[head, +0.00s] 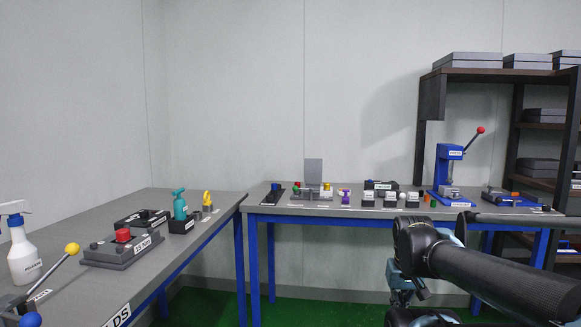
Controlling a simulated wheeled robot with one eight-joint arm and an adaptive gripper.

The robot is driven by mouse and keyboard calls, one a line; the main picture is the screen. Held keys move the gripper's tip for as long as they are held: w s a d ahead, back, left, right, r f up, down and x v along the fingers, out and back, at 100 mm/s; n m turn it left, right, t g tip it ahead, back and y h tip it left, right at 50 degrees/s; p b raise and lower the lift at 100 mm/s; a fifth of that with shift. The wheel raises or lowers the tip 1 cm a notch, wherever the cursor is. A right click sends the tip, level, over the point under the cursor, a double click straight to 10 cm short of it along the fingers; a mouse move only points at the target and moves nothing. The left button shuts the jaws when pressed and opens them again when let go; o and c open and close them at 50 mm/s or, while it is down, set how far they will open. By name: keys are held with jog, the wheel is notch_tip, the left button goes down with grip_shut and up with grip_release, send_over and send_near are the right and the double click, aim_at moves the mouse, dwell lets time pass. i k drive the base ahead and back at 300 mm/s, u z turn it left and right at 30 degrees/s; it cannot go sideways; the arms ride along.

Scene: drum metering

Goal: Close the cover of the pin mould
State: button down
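On the back table, a thin grey plate (313,172) stands upright at the rear of a low grey base (312,193). It looks like the raised, open cover of the pin mould, but no label is legible at this size. Small coloured parts, red, green and yellow among them, sit at or around the base. My arm (480,268) reaches in from the right, in front of and below the back table, well apart from the mould. Its joint bends downward near the picture's lower middle. No gripper fingers can be made out.
The back table (262,209) also carries several small blocks, a blue press (448,170) with a red-knobbed lever, and a dark shelf (475,72) rises behind it. The left table (195,251) holds a spray bottle (22,255) and a red-button box (122,248). Green floor lies between.

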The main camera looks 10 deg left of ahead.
aim_at(313, 167)
jog(key=u, duration=0.05)
jog(key=i, duration=1)
